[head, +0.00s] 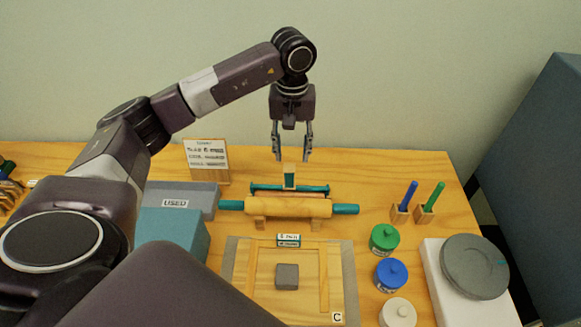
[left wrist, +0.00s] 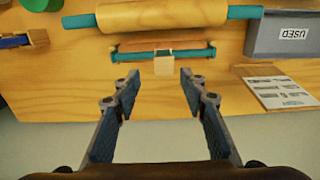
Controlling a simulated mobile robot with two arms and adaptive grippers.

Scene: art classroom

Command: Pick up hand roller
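A small hand roller, a thin teal bar (head: 262,187) with an upright wood-and-teal grip (head: 290,178), lies just behind the large wooden rolling pin (head: 288,207). In the left wrist view the teal bar (left wrist: 190,52) runs across the picture, and its wooden grip (left wrist: 163,69) points towards the fingers. My left gripper (head: 291,157) points down above the grip, open and empty. In the left wrist view my left gripper (left wrist: 159,80) has its two fingers spread either side of the grip, with no visible contact. My right gripper is not in view.
A grey "USED" bin (head: 183,200) and a standing card (head: 208,160) are left of the roller. Green and blue jars (head: 384,239) (head: 391,275) and two upright pens (head: 405,198) are on the right. A framed board (head: 335,260) lies in front.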

